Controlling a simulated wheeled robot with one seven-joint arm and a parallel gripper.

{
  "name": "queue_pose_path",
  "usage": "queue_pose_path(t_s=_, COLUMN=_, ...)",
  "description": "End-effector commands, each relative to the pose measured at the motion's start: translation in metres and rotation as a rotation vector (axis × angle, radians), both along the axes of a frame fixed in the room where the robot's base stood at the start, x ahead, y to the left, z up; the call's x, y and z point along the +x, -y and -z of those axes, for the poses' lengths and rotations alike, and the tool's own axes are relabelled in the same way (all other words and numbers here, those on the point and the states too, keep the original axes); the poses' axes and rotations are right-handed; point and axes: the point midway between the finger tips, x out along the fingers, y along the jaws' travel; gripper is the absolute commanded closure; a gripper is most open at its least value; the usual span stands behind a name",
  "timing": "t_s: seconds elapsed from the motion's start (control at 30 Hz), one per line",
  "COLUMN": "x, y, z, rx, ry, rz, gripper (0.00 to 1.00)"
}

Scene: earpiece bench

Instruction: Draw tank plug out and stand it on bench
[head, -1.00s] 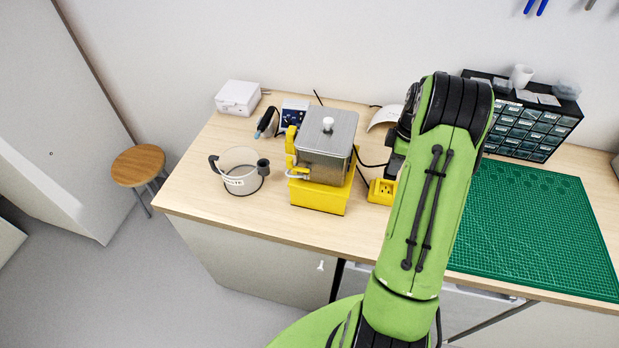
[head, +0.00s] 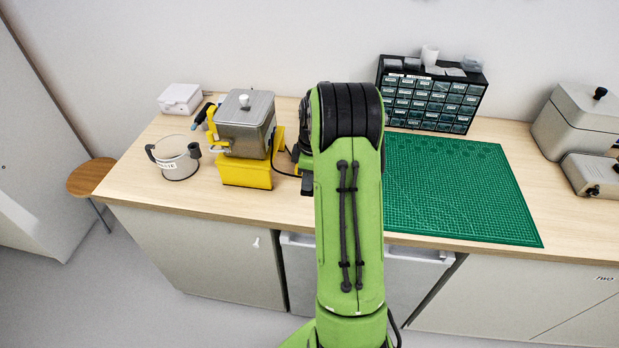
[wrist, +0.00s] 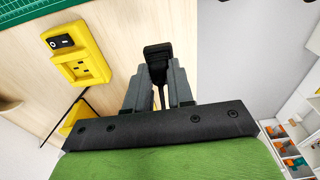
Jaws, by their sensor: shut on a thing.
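The steel tank (head: 246,125) stands on a yellow base (head: 246,175) on the bench, its lid topped by a white knob. A black cable runs from it to behind my arm. In the wrist view my gripper (wrist: 157,88) is shut on a black plug (wrist: 157,52), with a thin cord trailing between the fingers. The plug is apart from the yellow outlet box (wrist: 76,56), which has a black switch and visible sockets. The plug's prongs are not clear. In the head view my arm hides the plug and most of my gripper.
A clear pot (head: 178,160) stands left of the tank, with a white box (head: 180,97) behind. A green mat (head: 460,190) covers the bench to the right; a drawer cabinet (head: 432,100) stands behind it. Grey equipment (head: 580,120) is at far right. Bare bench lies along the front.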

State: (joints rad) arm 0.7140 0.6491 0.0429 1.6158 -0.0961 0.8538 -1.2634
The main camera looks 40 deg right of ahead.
Motion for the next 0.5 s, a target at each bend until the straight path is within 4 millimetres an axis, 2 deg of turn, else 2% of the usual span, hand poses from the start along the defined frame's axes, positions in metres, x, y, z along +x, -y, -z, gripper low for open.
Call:
queue_pose_path(t_s=0.17, x=0.000, y=0.000, z=0.011, rx=0.000, ry=0.000, rz=0.000, gripper=1.00)
queue_pose_path(t_s=0.5, x=0.000, y=0.000, z=0.046, rx=0.000, ry=-0.001, rz=0.001, gripper=1.00)
